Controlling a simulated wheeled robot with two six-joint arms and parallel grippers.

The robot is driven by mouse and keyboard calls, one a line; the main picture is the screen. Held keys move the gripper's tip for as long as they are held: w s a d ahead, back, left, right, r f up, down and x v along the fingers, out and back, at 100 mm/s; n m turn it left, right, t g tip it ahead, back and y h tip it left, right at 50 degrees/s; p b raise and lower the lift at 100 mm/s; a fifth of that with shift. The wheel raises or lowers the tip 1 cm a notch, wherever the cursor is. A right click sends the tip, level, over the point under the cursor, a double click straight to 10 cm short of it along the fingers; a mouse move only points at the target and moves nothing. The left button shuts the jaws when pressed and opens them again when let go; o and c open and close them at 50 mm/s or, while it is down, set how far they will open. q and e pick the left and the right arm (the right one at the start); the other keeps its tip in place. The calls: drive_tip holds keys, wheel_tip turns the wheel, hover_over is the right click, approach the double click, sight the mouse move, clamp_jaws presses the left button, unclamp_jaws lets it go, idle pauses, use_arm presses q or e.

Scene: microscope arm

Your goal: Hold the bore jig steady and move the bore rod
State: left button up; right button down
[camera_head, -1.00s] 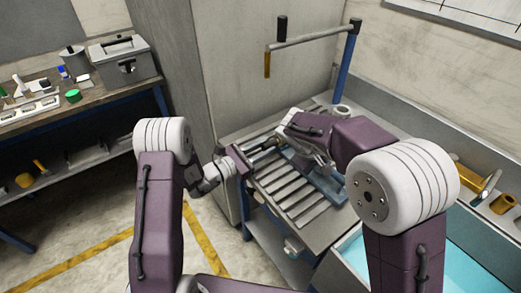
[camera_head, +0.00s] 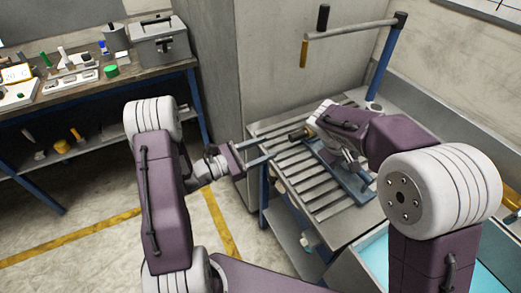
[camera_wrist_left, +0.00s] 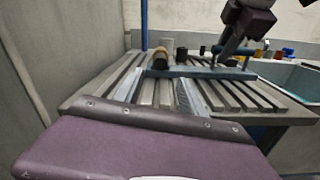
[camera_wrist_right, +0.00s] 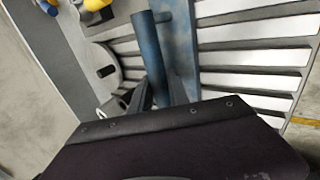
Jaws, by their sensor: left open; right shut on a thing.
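The bore jig (camera_head: 352,184) is a blue piece with a long flat base lying on the slatted bench. It also shows in the left wrist view (camera_wrist_left: 205,73).
The slatted bench (camera_head: 315,195) has bare slats left of the jig. A teal basin (camera_head: 370,255) is at the right.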

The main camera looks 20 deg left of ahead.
use_arm(q)
drive_tip(key=shift+s+a, duration=0.45)
drive_tip(key=shift+s, duration=0.1)
use_arm(e)
drive_tip(key=c, duration=1.2)
unclamp_jaws()
drive_tip(key=shift+o, duration=0.2)
drive_tip(key=shift+r, duration=0.1)
